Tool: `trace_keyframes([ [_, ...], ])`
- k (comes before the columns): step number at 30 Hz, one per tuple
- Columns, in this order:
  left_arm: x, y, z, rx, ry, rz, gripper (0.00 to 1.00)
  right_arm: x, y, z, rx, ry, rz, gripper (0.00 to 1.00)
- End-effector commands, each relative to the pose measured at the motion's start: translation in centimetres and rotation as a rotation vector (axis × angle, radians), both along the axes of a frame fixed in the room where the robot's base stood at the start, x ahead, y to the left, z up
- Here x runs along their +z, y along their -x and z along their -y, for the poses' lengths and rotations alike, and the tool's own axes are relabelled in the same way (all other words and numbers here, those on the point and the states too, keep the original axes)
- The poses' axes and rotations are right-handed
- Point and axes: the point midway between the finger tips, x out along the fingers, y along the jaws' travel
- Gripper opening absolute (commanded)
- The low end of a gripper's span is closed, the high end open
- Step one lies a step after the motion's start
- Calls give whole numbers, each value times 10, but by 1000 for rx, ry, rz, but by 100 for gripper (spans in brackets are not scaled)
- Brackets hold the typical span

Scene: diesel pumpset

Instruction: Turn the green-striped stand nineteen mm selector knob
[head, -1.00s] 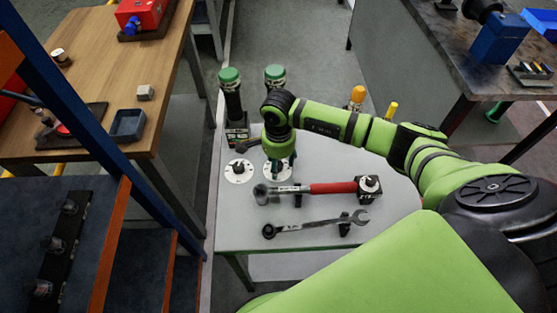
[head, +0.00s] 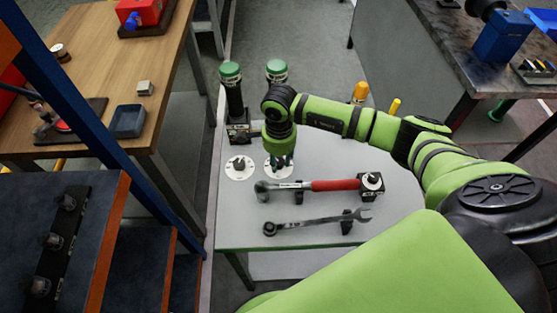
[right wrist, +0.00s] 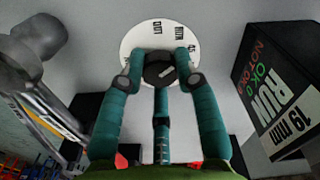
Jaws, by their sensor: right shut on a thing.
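My right gripper (right wrist: 160,72) is shut on a dark round selector knob (right wrist: 158,72), with its teal fingers around the knob. The knob sits on a white dial plate (right wrist: 132,42) lettered RUN and OUT. In the head view my right gripper (head: 280,160) points down over the right-hand dial plate (head: 270,175) and hides most of the knob. A block labelled "19 mm" (right wrist: 285,115) stands right of the dial in the wrist view. Green-capped stands (head: 231,75) (head: 277,70) rise behind the dials. Which stand is striped is too small to tell. My left gripper is out of view.
A second dial (head: 239,167) lies just left. A red-handled tool (head: 335,185) and a spanner (head: 320,223) lie on supports in front. A wooden bench (head: 160,60) is at left. The grey table's (head: 400,195) right side is mostly bare.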

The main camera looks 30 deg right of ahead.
Motion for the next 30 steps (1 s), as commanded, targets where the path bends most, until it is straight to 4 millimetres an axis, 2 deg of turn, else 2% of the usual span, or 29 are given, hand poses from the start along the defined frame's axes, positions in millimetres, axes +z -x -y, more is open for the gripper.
trace_keyframes([
  [1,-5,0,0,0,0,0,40,-1,-2,6,-48,14,5,0],
  [18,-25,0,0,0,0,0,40,-1,1,7,-588,16,5,0],
  [30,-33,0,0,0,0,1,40,0,2,6,-875,16,5,0],
])
